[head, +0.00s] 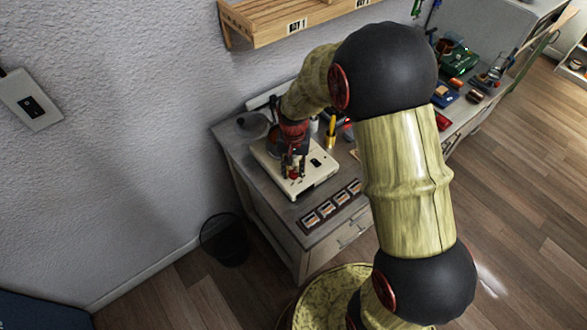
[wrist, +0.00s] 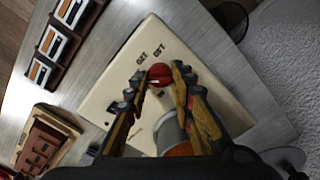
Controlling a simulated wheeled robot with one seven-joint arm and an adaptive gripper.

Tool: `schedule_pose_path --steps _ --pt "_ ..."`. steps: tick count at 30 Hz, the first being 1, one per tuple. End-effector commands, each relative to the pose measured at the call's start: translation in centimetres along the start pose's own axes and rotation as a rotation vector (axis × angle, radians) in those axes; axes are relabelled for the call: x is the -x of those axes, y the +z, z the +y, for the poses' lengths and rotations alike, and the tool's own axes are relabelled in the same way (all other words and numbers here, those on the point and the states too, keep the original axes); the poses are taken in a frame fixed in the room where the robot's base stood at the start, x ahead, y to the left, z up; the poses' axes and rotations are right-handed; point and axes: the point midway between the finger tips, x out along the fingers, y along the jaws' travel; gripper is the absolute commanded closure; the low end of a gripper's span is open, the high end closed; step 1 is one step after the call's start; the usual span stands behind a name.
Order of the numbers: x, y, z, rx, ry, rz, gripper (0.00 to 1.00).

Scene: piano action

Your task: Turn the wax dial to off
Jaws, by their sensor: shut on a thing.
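The wax dial is a small round red knob (wrist: 160,72) on top of a cream box-shaped unit (wrist: 112,88). It also shows as a red spot in the head view (head: 294,174), near the front of the cream unit (head: 322,180). My gripper (wrist: 161,79) has one finger on each side of the knob and is shut on it. A light mark shows on the knob's near edge. Dark lettering is printed beside the knob, but I cannot read it surely. In the head view my gripper (head: 293,167) comes down onto the unit from above and hides part of it.
A metal pot with orange contents (wrist: 172,134) stands on the unit close to my fingers. A dark tray with several compartments (head: 331,207) lies at the bench's front edge. A yellow-handled tool (head: 331,130) stands behind. A black bin (head: 224,240) is on the floor.

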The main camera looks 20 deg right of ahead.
Motion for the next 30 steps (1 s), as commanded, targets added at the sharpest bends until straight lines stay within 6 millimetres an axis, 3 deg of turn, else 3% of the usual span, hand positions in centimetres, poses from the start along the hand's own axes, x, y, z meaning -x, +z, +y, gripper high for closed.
schedule_pose_path --steps 14,30 --pt "0.06 0.02 0.00 0.139 0.000 -0.001 1.00" --pt "0.09 0.00 -0.01 0.631 0.000 0.000 1.00"
